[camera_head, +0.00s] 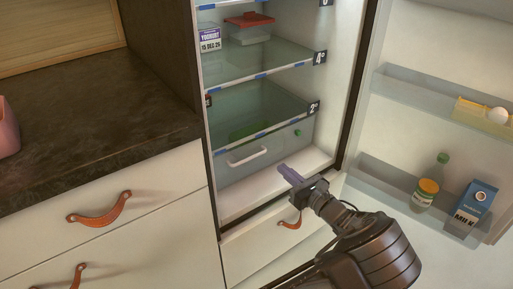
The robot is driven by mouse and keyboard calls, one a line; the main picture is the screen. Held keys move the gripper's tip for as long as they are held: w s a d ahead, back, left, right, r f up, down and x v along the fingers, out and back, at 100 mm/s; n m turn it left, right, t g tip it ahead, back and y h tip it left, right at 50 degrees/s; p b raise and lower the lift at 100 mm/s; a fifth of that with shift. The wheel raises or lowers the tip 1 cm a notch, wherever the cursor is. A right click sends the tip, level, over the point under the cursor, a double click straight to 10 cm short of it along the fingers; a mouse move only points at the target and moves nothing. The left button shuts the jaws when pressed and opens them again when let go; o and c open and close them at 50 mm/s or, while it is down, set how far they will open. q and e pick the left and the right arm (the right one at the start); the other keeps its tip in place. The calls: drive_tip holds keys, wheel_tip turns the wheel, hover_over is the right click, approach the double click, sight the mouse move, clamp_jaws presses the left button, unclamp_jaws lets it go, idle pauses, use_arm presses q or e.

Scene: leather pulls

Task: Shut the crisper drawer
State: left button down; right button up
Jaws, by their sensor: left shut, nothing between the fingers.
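The crisper drawer (268,158) is a clear grey bin low in the fridge, under the glass shelf tagged 2°. Its front carries a white bar handle (248,156), and something green (244,131) shows dimly inside. The drawer front sits close below the shelf's front edge; I cannot tell whether a small gap remains. My left gripper (285,171) is shut and empty. Its purplish fingertips are in front of the drawer, right of and below the handle, over the white fridge floor, and look apart from the drawer front. My right gripper is not in view.
The open fridge door (370,133) stands at right, with eggs, a bottle, a jar and a milk carton (474,203) in its bins. A dark counter (90,125) is at left.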

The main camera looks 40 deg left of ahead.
sight(253, 142)
use_arm(q)
drive_tip(key=b+x, duration=0.3)
drive_tip(key=x, duration=1)
drive_tip(key=shift+a+f+b, duration=0.1)
drive_tip(key=shift+a+b, duration=0.15)
drive_tip(key=shift+b, duration=0.15)
drive_tip(key=shift+w+a, duration=0.1)
drive_tip(key=shift+a, duration=0.15)
drive_tip(key=x, duration=0.4)
drive_tip(key=shift+a+r, duration=0.2)
drive_tip(key=shift+r, duration=0.2)
